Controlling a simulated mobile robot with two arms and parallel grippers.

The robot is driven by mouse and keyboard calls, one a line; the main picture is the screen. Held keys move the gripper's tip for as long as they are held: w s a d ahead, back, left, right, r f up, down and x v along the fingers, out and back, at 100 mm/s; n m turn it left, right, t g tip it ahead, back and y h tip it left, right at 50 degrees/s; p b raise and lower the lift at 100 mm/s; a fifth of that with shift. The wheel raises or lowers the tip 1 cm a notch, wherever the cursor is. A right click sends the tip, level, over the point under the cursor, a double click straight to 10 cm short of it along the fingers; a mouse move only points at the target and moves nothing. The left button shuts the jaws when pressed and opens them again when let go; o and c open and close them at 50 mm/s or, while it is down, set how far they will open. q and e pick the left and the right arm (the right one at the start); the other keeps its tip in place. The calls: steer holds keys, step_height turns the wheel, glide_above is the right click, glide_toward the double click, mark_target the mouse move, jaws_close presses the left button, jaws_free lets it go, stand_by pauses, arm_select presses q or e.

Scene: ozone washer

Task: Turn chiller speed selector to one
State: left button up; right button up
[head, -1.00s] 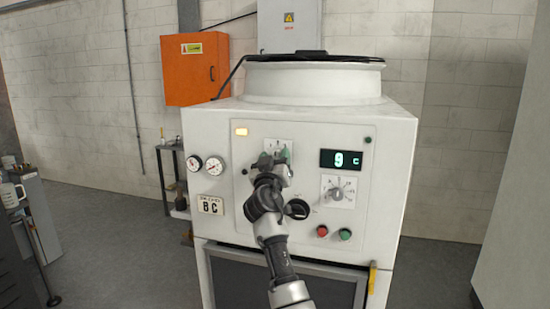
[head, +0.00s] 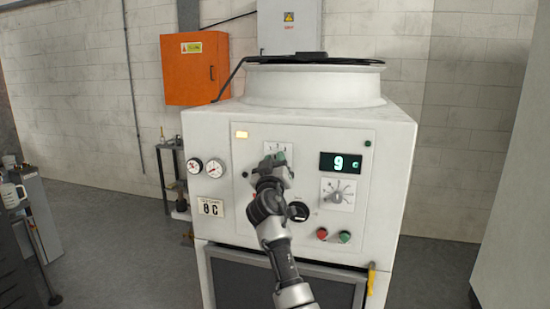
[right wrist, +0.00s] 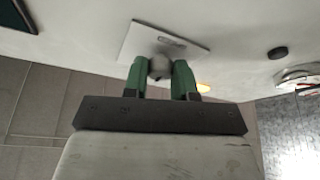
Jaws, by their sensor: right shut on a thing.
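The white chiller cabinet (head: 300,120) stands in front of me with its control panel facing me. A white dial plate (head: 285,147) sits high on the panel, left of the green display; it also shows in the right wrist view (right wrist: 190,42). The selector knob (right wrist: 160,67) is a small grey knob at this plate. My right gripper (head: 271,160) is at the plate. Its green fingers (right wrist: 160,72) are shut on the knob, one on each side. In the head view the gripper hides the knob and much of the plate, so its setting cannot be read. My left gripper is not in view.
A second dial (head: 338,194) is lower right, below the display (head: 341,163) reading 9 C. A black knob (head: 298,211), red button (head: 322,234) and green button (head: 345,237) are nearby. Two gauges (head: 205,167) are at left. An orange box (head: 195,68) hangs behind.

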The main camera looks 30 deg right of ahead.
steer(key=shift+s+n+t+y+p, duration=0.1)
steer(key=shift+n+y+p, duration=0.65)
steer(key=shift+n+p, duration=1.15)
steer(key=shift+w+n+t+y+p, duration=0.1)
steer(key=shift+n+y+p, duration=0.7)
steer(key=shift+n+p, duration=1.1)
steer(key=shift+s+n+t+y+p, duration=0.1)
steer(key=shift+n+y+p, duration=0.95)
steer(key=shift+p, duration=1.35)
steer(key=shift+n+h, duration=0.25)
steer(key=shift+h, duration=0.05)
steer(key=o, duration=0.9)
steer(key=b+v, duration=0.2)
steer(key=v, duration=0.8)
steer(key=shift+s+a, duration=0.15)
steer(key=shift+s, duration=0.2)
